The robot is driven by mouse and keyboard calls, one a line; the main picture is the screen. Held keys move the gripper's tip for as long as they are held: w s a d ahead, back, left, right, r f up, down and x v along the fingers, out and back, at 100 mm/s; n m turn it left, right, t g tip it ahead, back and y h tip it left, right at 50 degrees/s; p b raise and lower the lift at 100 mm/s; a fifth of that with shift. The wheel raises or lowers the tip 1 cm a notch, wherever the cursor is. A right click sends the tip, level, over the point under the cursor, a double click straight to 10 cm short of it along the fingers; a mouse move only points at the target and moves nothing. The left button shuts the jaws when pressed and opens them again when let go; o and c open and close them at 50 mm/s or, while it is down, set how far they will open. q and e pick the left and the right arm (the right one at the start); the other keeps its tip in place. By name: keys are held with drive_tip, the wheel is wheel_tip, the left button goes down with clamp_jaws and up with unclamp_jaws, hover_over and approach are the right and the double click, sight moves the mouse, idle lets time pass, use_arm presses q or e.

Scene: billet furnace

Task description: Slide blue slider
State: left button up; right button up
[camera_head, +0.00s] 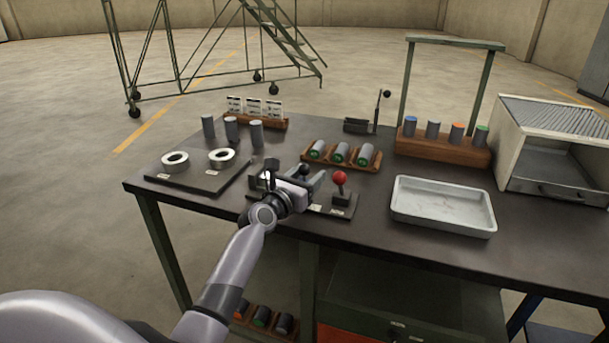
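My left arm comes in from the lower left. Its gripper (298,176) is over the left part of a dark control panel (335,210) near the front edge of the table. I cannot tell whether the fingers are open or shut, or whether they touch anything. I cannot make out a blue slider; the gripper and wrist cover part of the panel. A red ball-topped lever (340,180) stands on the panel just right of the gripper. My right gripper is not in view.
Behind the gripper is a wooden rack (341,165) of cylinders. A metal tray (443,229) lies to the right, with a furnace-like box (550,150) beyond it.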

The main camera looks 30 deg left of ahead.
use_arm(q)
drive_tip(key=shift+s+a, duration=0.1)
drive_tip(key=shift+a, duration=0.05)
drive_tip(key=shift+s, duration=0.25)
drive_tip(key=shift+s+d+p, duration=0.2)
drive_tip(key=shift+s+p, duration=0.35)
drive_tip(key=shift+s, duration=2.7)
